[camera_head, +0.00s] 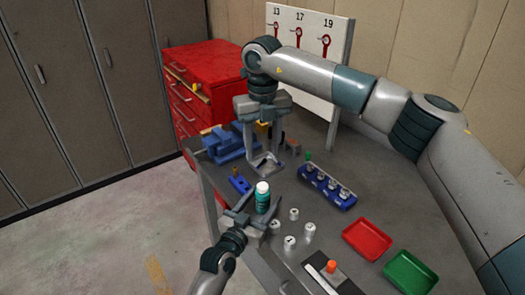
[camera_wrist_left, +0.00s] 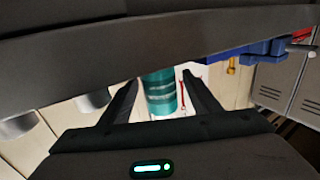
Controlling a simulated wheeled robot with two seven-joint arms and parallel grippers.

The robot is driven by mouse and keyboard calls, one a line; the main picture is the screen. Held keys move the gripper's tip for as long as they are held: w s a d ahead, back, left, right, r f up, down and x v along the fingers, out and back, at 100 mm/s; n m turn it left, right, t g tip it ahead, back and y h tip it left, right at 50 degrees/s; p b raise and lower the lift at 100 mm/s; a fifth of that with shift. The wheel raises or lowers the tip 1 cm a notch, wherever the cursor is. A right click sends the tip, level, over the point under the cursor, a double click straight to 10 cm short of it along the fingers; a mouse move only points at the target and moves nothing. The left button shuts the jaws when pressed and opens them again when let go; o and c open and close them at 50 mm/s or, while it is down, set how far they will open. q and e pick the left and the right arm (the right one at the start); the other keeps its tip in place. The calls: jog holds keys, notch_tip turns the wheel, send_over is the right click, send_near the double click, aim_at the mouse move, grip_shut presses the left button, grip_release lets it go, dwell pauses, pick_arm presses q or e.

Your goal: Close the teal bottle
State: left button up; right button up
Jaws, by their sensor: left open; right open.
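The teal bottle (camera_head: 263,203) stands upright near the table's left edge, with a white top (camera_head: 262,187). I cannot tell whether this top is a cap or an open neck. My left gripper (camera_head: 260,206) is open, with its fingers on either side of the bottle. In the left wrist view the bottle (camera_wrist_left: 161,95) shows between the two open fingers (camera_wrist_left: 160,86), and I cannot tell whether they touch it. My right gripper (camera_head: 265,163) is open and empty, pointing down behind the bottle.
A blue rack (camera_head: 327,188) with several metal pieces stands right of the bottle. Several small white cylinders (camera_head: 294,214) stand close by. A red tray (camera_head: 367,240) and a green tray (camera_head: 410,273) lie further right. A blue vise (camera_head: 225,145) is at the back left.

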pick_arm(q)
jog(key=b+v, duration=0.3)
jog(key=v, duration=1.4)
jog(key=shift+s, duration=0.15)
